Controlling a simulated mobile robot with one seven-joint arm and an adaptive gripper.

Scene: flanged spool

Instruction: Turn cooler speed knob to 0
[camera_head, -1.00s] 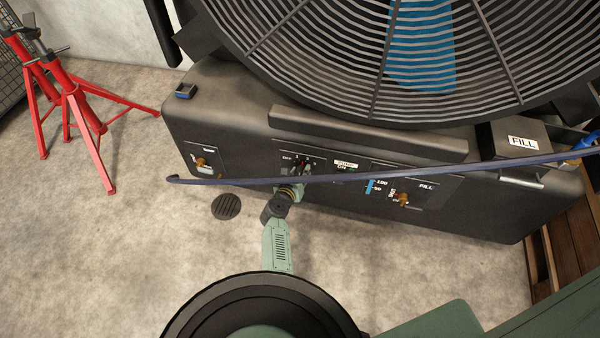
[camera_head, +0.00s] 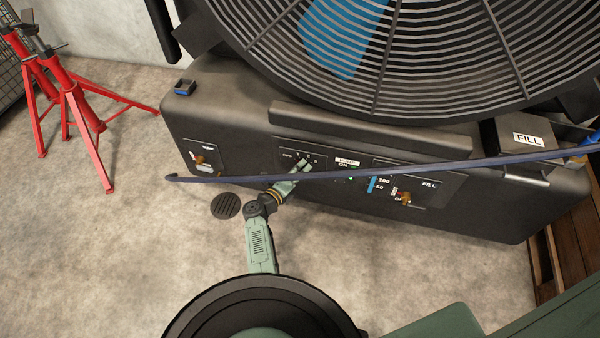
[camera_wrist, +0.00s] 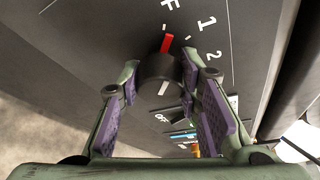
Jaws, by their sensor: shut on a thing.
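The speed knob (camera_wrist: 157,72) is black with a red pointer and sits on the dark front panel (camera_wrist: 90,45) of the cooler. In the wrist view the red pointer aims toward the end of the partly cut-off OFF label, with the marks 1 and 2 to its right. My gripper (camera_wrist: 160,78) has its two purple-padded fingers around the knob, one on each side, shut on it. In the head view my gripper (camera_head: 299,166) reaches the panel near the OFF label and covers most of the knob.
A dark blue bar (camera_head: 400,166) crosses in front of the panel, close to my gripper. A pump switch (camera_head: 347,162) and a brass fill valve (camera_head: 403,198) are to the right, another brass valve (camera_head: 199,159) to the left. Red stands (camera_head: 80,115) stand at far left.

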